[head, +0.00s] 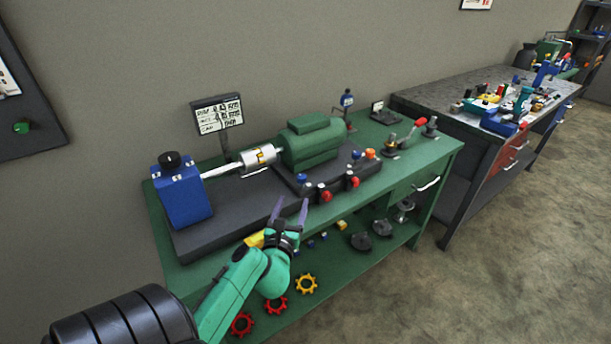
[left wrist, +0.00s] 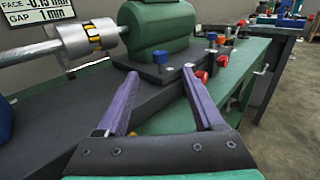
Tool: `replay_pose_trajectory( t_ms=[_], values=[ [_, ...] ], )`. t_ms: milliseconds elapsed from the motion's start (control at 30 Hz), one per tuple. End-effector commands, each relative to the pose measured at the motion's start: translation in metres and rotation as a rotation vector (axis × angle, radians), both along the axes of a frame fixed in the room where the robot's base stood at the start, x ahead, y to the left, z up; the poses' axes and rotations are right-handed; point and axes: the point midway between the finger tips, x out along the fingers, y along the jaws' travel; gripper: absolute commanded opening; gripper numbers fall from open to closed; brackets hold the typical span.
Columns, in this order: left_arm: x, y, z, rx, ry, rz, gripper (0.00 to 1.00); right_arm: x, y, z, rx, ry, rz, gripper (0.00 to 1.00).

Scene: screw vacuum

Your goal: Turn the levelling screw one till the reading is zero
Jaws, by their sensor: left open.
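A green motor (head: 310,147) sits on a dark base, joined by a silver coupling (head: 259,157) to a shaft from a blue block (head: 183,194). Screws with coloured heads stand along the motor's base: a near blue one (head: 302,179), a near red one (head: 326,196), and farther blue, red and orange ones. I cannot tell which is screw one. The display (head: 219,114) is hard to read; the left wrist view (left wrist: 38,12) shows FACE about -0.13 mm. My left gripper (head: 290,207) is open and empty, in front of the near blue head (left wrist: 160,57), not touching it.
The green bench (head: 440,160) also carries a red-handled lever (head: 408,133) at its right end. A lower shelf holds several gears and dark parts. A second, grey bench (head: 455,88) stands to the right.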

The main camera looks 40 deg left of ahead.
Motion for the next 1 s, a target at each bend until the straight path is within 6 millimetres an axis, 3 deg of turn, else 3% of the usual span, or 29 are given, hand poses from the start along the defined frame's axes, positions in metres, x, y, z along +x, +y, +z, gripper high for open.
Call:
replay_pose_trajectory(
  t_ms=[433, 600, 833, 1000],
  values=[
    [0.099, 0.053, 0.001, 0.004, 0.0, 0.0, 0.69, 0.001, 0.0, 0.006, 0.0, -0.002, 0.0, 0.5],
    [0.113, 0.06, 0.001, 0.005, 0.001, -0.003, 0.69, 0.001, 0.0, 0.006, 0.0, -0.002, 0.0, 0.5],
    [0.114, 0.06, 0.0, 0.005, 0.003, -0.003, 0.69, 0.001, 0.0, 0.006, 0.0, -0.002, -0.001, 0.5],
    [0.114, 0.06, 0.0, 0.005, 0.003, -0.003, 0.04, 0.001, 0.0, 0.006, 0.001, -0.002, -0.001, 0.5]
  ],
)
